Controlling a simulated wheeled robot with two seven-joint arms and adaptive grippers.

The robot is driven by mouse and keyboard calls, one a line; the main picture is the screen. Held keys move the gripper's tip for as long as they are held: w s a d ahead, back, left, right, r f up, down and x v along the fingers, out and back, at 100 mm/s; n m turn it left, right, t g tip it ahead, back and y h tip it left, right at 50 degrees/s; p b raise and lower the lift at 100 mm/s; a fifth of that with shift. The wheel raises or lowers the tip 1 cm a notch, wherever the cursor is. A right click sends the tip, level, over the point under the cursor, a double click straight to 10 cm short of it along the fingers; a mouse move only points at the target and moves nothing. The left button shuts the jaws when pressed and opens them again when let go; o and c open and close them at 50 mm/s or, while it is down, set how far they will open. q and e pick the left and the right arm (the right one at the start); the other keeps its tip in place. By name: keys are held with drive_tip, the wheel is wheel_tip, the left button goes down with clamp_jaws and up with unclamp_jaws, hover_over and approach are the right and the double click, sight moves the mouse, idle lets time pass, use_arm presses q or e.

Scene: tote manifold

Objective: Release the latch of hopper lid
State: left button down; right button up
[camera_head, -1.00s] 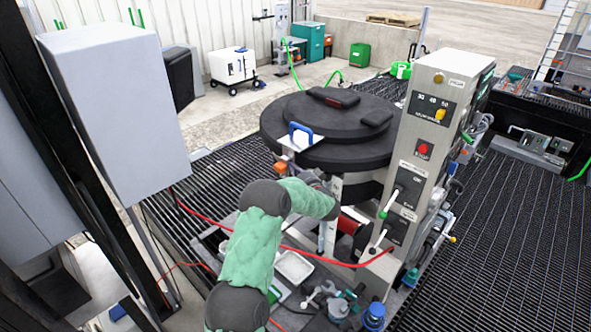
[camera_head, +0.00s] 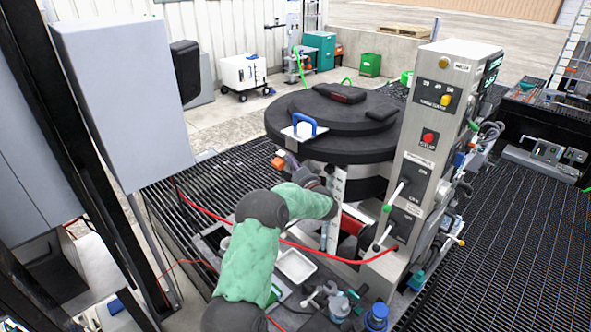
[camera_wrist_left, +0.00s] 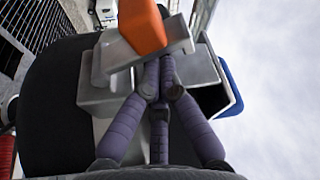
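The hopper lid (camera_head: 345,118) is a black round lid, down on its drum, with a blue handle (camera_head: 306,124) at its front. The latch (camera_wrist_left: 142,28) shows in the left wrist view as an orange-ended lever on a grey metal bracket; its orange end also shows in the head view (camera_head: 279,164), left below the handle. My left gripper (camera_wrist_left: 159,78) has its purple-grey fingers drawn together just under the lever. Its tips are partly hidden by the metal, so I cannot tell whether they touch it. My right gripper is in neither view.
A grey control panel (camera_head: 430,150) with buttons and levers stands right of the lid. A red cable (camera_head: 215,218) runs around my left arm's area. A white tray (camera_head: 295,265) and several fittings lie below. A grey cabinet (camera_head: 120,100) is at left.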

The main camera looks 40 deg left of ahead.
sight(282, 168)
use_arm(q)
drive_tip(key=s+n+b, duration=0.1)
drive_tip(key=n+b, duration=0.2)
drive_tip(key=s+f+n+g+y+b, duration=0.1)
drive_tip(key=n+b, duration=0.2)
drive_tip(key=s+n+g+y+b, duration=0.1)
drive_tip(key=n+b, duration=0.2)
drive_tip(key=b, duration=0.1)
drive_tip(key=shift+s+f, duration=0.15)
drive_tip(key=shift+f, duration=0.25)
drive_tip(key=shift+g, duration=0.3)
drive_tip(key=shift+s+y, duration=0.2)
drive_tip(key=shift+y, duration=0.1)
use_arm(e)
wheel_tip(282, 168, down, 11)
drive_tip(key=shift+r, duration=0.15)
use_arm(q)
drive_tip(key=shift+s+f, duration=0.1)
drive_tip(key=shift+f, duration=0.05)
drive_tip(key=shift+f, duration=0.1)
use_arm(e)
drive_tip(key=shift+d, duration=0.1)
